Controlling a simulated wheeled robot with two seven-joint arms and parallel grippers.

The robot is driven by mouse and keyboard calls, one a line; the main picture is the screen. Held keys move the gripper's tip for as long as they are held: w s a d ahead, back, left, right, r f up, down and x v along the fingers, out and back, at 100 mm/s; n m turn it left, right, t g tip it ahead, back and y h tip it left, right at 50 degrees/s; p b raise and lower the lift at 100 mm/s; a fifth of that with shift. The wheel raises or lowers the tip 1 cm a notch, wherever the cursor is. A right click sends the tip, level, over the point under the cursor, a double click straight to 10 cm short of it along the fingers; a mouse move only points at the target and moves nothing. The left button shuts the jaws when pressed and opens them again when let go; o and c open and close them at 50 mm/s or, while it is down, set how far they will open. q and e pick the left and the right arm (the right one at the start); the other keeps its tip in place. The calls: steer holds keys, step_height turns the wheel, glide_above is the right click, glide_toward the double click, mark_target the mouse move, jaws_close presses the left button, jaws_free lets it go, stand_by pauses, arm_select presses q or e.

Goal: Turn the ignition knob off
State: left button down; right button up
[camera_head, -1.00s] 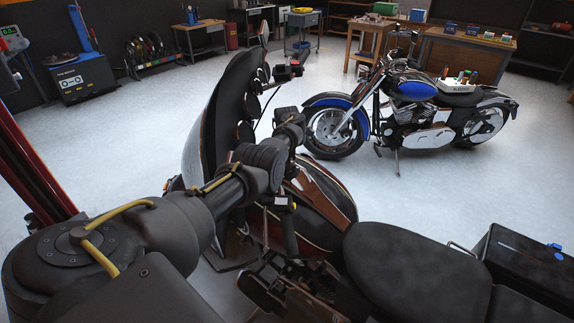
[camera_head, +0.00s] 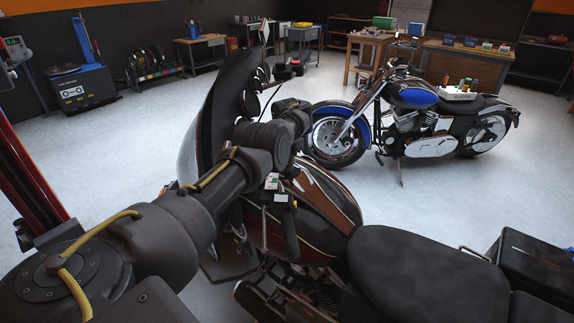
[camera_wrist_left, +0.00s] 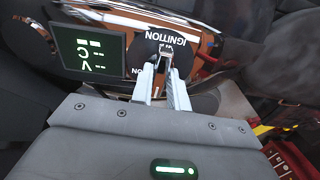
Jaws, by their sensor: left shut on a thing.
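The ignition knob (camera_wrist_left: 167,48) is a small pale knob on a dark round plate (camera_wrist_left: 150,62) with "IGNITION" and "ON" lettering, upside down in the left wrist view. My left gripper (camera_wrist_left: 166,72) is shut on the knob, with its two light fingers on either side. The fingertips partly cover the plate, so I cannot read the knob's exact setting. In the head view my left arm reaches over the near motorcycle (camera_head: 330,198); the knob and fingertips cannot be made out there. My right gripper is not in view.
A dark display with green characters (camera_wrist_left: 90,47) sits beside the ignition plate. The near motorcycle's windshield (camera_head: 215,110) and seat (camera_head: 410,268) flank the arm. A blue motorcycle (camera_head: 415,98) stands beyond. Open floor lies at the left (camera_head: 110,150).

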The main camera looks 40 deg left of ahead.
arm_select(q)
steer(key=shift+n, duration=0.3)
stand_by(0.4)
steer(key=c, duration=1.4)
jaws_free()
steer(key=shift+o, duration=0.2)
step_height(320, 180, up, 11)
steer(key=b, duration=0.1)
steer(key=shift+s, duration=0.3)
steer(key=shift+f, duration=0.1)
